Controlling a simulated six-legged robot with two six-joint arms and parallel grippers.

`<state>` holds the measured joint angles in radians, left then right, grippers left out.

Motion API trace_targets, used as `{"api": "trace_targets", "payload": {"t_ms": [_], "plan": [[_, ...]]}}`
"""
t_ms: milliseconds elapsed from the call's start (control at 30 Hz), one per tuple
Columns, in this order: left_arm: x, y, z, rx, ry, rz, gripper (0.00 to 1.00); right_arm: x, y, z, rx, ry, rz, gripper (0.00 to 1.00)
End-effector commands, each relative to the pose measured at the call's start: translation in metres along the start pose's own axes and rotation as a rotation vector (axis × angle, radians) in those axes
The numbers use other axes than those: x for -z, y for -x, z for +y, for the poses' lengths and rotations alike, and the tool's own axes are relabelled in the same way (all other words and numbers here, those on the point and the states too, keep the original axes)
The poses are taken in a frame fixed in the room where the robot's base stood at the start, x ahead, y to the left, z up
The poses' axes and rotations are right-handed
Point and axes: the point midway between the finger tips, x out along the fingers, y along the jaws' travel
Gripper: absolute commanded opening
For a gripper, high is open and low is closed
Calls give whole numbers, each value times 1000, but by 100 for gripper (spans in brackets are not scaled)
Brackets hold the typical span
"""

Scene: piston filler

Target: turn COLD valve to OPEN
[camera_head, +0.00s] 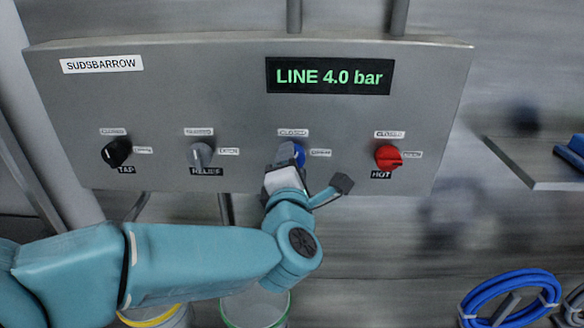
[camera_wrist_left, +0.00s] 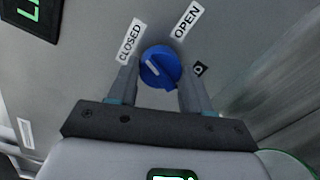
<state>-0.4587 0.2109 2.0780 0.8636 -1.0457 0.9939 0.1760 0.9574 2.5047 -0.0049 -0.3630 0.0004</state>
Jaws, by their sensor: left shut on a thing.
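The blue COLD valve knob (camera_head: 299,154) is third from the left on the grey panel, under a CLOSED label (camera_head: 293,132). My left gripper (camera_head: 286,165) covers its left and lower part and its name label. In the left wrist view the knob (camera_wrist_left: 161,66) sits between the two fingers of my left gripper (camera_wrist_left: 158,82), which is shut on it. The knob's white mark points toward the CLOSED label (camera_wrist_left: 130,42). The OPEN label (camera_wrist_left: 187,20) is up and to the right of the knob. My right gripper is not in view.
Black TAP (camera_head: 117,152), grey RELIEF (camera_head: 200,155) and red HOT (camera_head: 388,156) knobs share the panel (camera_head: 240,100). The display (camera_head: 329,76) reads LINE 4.0 bar. Buckets (camera_head: 255,306) stand below, a blue hose coil (camera_head: 510,298) lies lower right, and a shelf (camera_head: 535,165) is at right.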

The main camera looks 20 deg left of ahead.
Motion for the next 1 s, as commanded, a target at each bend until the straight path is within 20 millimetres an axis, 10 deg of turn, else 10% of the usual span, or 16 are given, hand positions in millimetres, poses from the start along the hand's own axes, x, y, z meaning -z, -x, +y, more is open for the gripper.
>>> {"api": "trace_targets", "payload": {"t_ms": [1000], "plan": [[-1, -1, 6, -6, -933, 5, 19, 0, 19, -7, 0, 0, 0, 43]]}}
